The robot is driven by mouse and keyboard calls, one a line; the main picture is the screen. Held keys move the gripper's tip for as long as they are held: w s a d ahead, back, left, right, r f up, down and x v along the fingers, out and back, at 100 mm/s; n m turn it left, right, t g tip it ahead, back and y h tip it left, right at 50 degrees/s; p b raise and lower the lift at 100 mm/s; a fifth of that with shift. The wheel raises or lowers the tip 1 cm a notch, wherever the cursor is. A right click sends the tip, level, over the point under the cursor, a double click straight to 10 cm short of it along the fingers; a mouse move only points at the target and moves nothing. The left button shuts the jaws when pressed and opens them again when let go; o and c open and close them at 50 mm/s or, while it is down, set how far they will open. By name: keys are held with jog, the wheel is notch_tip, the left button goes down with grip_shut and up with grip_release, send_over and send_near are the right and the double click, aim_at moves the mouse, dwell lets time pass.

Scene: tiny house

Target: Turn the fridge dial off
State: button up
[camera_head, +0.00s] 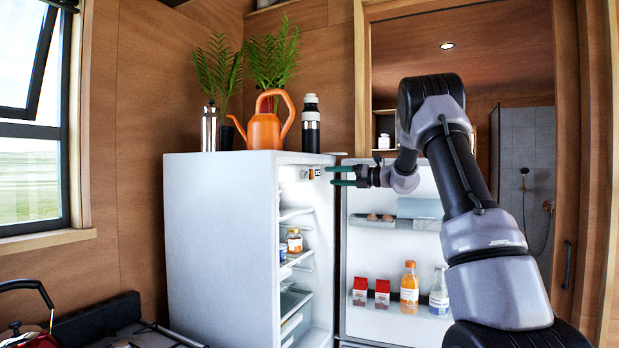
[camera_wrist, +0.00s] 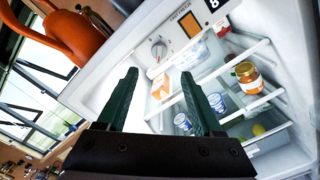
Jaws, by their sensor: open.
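The fridge (camera_head: 220,240) stands with its door (camera_head: 390,250) swung open to the right. The fridge dial (camera_wrist: 159,48) is a small round grey-white knob on the upper inside panel, left of an orange label. It shows in the wrist view beyond the fingertips, roughly between them. In the head view the dial is too small to tell clearly. My gripper (camera_head: 330,176) is open and empty at the fridge's upper opening, its green fingers pointing left into it. In the wrist view my gripper (camera_wrist: 158,70) has both fingers spread apart, and no contact with the dial is visible.
An orange watering can (camera_head: 264,130), a black bottle (camera_head: 311,127) and potted ferns stand on the fridge top. Jars sit on the inner shelves. The door racks hold cartons (camera_head: 382,293) and bottles (camera_head: 409,288). A stove (camera_head: 150,338) is at lower left.

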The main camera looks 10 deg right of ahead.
aim_at(305, 175)
jog(key=x, duration=1)
jog(key=shift+s, duration=0.1)
grip_shut()
